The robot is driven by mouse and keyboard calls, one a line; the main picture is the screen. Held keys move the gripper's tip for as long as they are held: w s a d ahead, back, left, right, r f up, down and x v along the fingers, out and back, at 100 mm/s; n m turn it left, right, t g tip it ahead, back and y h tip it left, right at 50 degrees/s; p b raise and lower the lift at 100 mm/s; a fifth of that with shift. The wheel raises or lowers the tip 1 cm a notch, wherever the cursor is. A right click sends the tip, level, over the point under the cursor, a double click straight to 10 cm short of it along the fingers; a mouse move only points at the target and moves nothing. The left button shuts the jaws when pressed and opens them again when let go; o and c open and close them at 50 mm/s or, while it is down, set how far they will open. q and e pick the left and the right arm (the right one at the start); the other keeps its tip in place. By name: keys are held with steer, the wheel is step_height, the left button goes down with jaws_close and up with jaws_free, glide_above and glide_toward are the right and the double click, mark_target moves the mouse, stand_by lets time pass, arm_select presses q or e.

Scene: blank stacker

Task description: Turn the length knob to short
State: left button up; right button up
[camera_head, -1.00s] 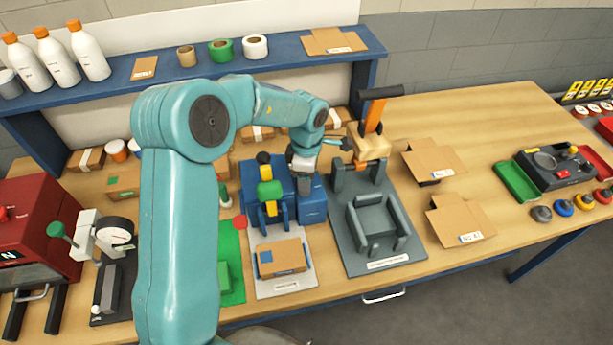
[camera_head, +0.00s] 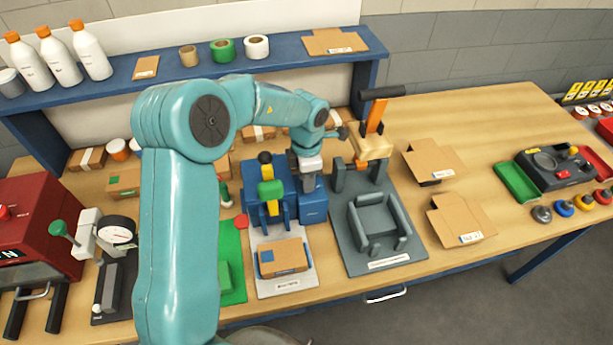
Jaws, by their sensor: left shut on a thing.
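The blue machine (camera_head: 284,180) stands mid-table, with a green-handled lever (camera_head: 270,190) on its front and a lower blue box (camera_head: 314,211) at its right. My left gripper (camera_head: 309,184) points down at the top of this right side, touching or nearly touching it. It is shut on a small part there, most likely the length knob. The fingers and wrist hide the knob, so its setting cannot be read. A brown carton (camera_head: 283,257) lies on the plate in front of the machine. My right gripper is not in view.
Close on the right stands a grey fixture (camera_head: 345,235) with an orange-handled press (camera_head: 374,118). A dial gauge (camera_head: 117,232) and a red machine (camera_head: 35,225) stand left. A blue shelf (camera_head: 290,64) runs behind.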

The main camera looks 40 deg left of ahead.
arm_select(q)
steer(key=n, duration=0.4)
steer(key=shift+n, duration=0.3)
steer(key=n, duration=0.4)
steer(key=shift+w+n, duration=0.1)
steer(key=shift+n, duration=0.3)
steer(key=o, duration=1.1)
steer(key=shift+c, duration=0.2)
steer(key=shift+d, duration=0.1)
steer(key=shift+f, duration=0.1)
